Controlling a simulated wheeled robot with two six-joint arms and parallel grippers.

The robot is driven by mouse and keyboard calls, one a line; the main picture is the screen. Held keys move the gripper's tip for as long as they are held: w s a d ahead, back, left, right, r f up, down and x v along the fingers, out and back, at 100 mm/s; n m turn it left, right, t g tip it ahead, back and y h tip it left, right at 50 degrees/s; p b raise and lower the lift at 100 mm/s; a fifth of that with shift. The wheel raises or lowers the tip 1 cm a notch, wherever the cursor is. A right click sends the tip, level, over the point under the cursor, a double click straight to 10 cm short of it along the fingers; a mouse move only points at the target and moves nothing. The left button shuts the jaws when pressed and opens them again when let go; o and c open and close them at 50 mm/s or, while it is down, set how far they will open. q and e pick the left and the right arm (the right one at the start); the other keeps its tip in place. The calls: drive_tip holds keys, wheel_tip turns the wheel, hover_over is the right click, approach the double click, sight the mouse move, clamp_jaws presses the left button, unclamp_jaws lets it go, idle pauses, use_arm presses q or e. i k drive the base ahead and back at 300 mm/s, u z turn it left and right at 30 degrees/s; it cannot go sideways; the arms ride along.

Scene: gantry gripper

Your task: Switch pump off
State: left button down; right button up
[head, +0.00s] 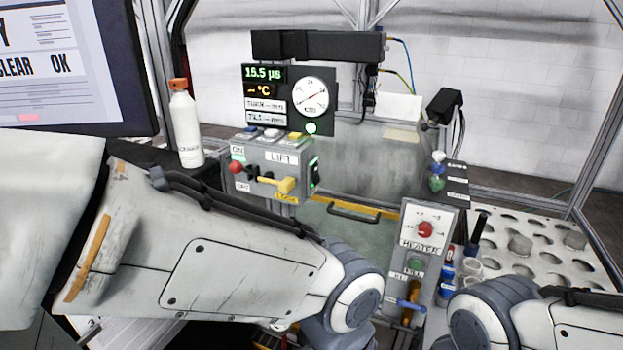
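No label that I can read says pump. A grey control box (272,178) marked LIFT stands at the centre, with a red-knobbed lever (236,168), a yellow lever (286,185) and buttons on top. A black rocker switch (314,174) with a green glow is on its right side. A second panel (428,218) marked HEATER carries a red knob (425,229), a green button (415,264) and a blue-handled lever (409,305) below. My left arm crosses the lower left and my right arm enters at the lower right. Both grippers are out of view.
A gauge display (310,97) with a lit green lamp stands above the LIFT box. A white bottle (186,128) with an orange cap stands left of it. A perforated white rack (540,250) is at the right. A monitor (70,70) fills the upper left. Frame posts surround the area.

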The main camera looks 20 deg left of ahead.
sight(315, 178)
drive_tip(key=u, duration=0.05)
drive_tip(key=i, duration=0.9)
drive_tip(key=z, duration=0.3)
